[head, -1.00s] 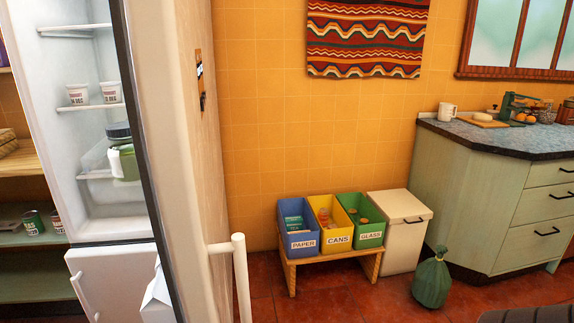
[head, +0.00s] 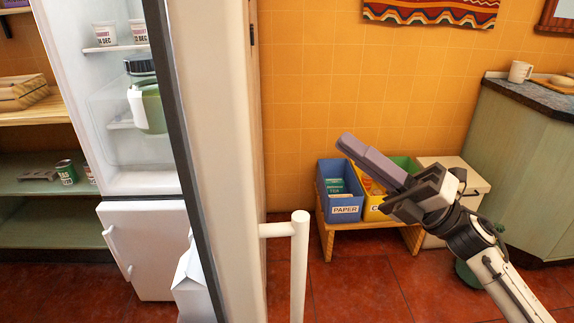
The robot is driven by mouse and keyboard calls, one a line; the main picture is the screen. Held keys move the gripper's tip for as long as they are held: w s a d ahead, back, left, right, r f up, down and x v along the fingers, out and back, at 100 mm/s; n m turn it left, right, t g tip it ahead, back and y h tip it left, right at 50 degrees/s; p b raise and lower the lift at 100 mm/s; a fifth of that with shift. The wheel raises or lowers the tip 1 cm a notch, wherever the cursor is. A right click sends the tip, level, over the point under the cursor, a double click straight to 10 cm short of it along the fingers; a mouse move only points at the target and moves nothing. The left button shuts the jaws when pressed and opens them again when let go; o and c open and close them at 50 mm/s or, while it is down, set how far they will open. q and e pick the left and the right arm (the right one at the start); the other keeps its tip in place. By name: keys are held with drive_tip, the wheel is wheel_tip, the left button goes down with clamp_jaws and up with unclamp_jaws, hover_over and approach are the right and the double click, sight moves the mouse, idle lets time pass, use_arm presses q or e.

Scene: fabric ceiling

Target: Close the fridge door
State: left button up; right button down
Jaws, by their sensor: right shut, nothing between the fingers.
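The fridge (head: 107,150) stands at the left with its upper compartment open to view. Yogurt cups and a green-and-white jug (head: 147,106) show on its shelves. The open fridge door (head: 212,120) stands edge-on toward me, with a dark seal along its left edge. Its white bar handle (head: 299,265) sticks out on the right side of the door, low in the picture. My right gripper (head: 350,143) comes in from the right, with its fingers together and empty. It is to the right of the door and above the handle, apart from both in the picture. My left gripper is not in view.
A low wooden bench (head: 328,239) holds a blue paper bin (head: 345,210) and a yellow bin, partly behind my right arm. A pale bin (head: 470,185) and a green counter (head: 520,150) stand to the right. Red tiled floor (head: 365,285) is clear in front of the bench.

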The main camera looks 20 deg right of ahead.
drive_tip(key=s+r+n+g+b, duration=0.1)
drive_tip(key=s+r+n+g, duration=0.25)
drive_tip(key=n+g, duration=0.4)
drive_tip(key=s+r+n+g+b, duration=0.15)
drive_tip(key=s+n+g, duration=0.3)
drive_tip(key=n, duration=0.65)
drive_tip(key=p+x, duration=0.4)
drive_tip(key=x, duration=1)
drive_tip(key=shift+f+t+h, duration=0.2)
drive_tip(key=shift+t+h, duration=0.1)
drive_tip(key=shift+h, duration=0.1)
